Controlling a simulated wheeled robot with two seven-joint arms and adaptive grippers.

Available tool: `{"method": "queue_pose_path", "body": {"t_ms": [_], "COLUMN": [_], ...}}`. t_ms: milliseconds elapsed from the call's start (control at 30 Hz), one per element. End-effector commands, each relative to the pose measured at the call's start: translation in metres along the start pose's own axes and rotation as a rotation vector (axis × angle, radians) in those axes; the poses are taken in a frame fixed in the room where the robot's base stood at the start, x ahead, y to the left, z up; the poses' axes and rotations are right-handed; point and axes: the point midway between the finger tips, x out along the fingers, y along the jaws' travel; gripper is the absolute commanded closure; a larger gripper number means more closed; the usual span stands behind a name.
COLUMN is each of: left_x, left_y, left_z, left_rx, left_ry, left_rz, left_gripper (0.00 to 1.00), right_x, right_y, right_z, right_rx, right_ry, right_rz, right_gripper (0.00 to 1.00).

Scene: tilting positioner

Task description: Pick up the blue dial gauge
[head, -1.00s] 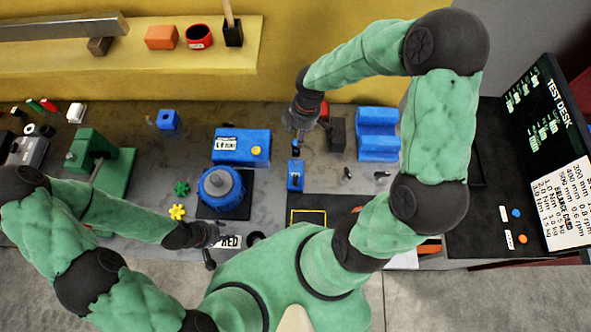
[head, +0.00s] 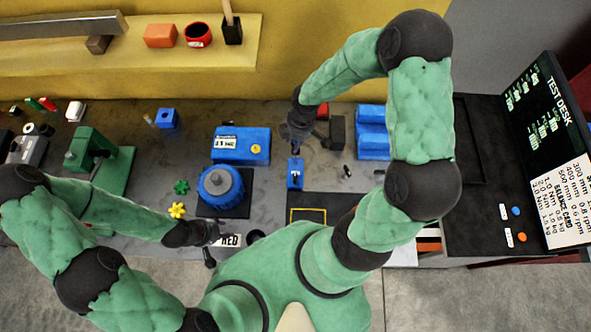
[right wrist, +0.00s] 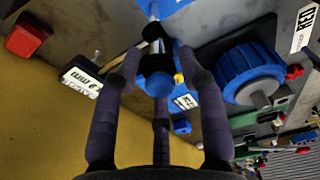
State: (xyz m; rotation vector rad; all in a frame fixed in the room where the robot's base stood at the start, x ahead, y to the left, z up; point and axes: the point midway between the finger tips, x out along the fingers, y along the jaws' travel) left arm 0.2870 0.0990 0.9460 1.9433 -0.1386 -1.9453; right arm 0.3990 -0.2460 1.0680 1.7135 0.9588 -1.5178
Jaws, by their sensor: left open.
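The blue dial gauge appears in the right wrist view as a round blue disc (right wrist: 158,84) with a black part above it. It lies between the fingers of my right gripper (right wrist: 160,72). The fingers flank it closely, but I cannot tell whether they press on it. In the head view my right gripper (head: 299,136) is above the bench, just behind a small blue block (head: 295,180); the gauge is mostly hidden there. My left gripper (head: 217,241) is open and empty, low at the front edge near the RED label.
A blue round turntable (head: 220,187) and a blue box with a display (head: 232,147) stand left of my right gripper. A black box (head: 337,132) and a blue stepped block (head: 372,140) are to its right. The green press (head: 95,150) is at far left.

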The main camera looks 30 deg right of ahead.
Motion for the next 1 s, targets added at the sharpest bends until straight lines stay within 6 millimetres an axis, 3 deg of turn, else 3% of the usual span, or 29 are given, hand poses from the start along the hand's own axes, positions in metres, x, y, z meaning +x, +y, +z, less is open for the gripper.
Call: {"method": "queue_pose_path", "body": {"t_ms": [33, 100, 567, 800, 1000], "left_x": [0.000, 0.000, 0.000, 0.001, 0.002], "left_y": [0.000, 0.000, 0.000, 0.000, -0.001], "left_z": [0.000, 0.000, 0.000, 0.000, 0.000], "left_rx": [0.000, 0.000, 0.000, 0.000, 0.000], "left_ry": [0.000, 0.000, 0.000, 0.000, 0.000], "left_rz": [0.000, 0.000, 0.000, 0.000, 0.000], "left_gripper": [0.55, 0.55, 0.55, 0.55, 0.55], "right_x": [0.000, 0.000, -0.007, -0.031, -0.052], "right_y": [0.000, 0.000, 0.001, 0.002, -0.015], "right_z": [0.000, 0.000, -0.001, -0.004, -0.004], "right_rx": [0.000, 0.000, 0.001, -0.001, -0.001], "right_ry": [0.000, 0.000, 0.001, 0.002, 0.002], "right_rz": [0.000, 0.000, 0.004, 0.006, 0.005], "right_gripper": [0.84, 1.00, 1.00, 1.00, 1.00]}}
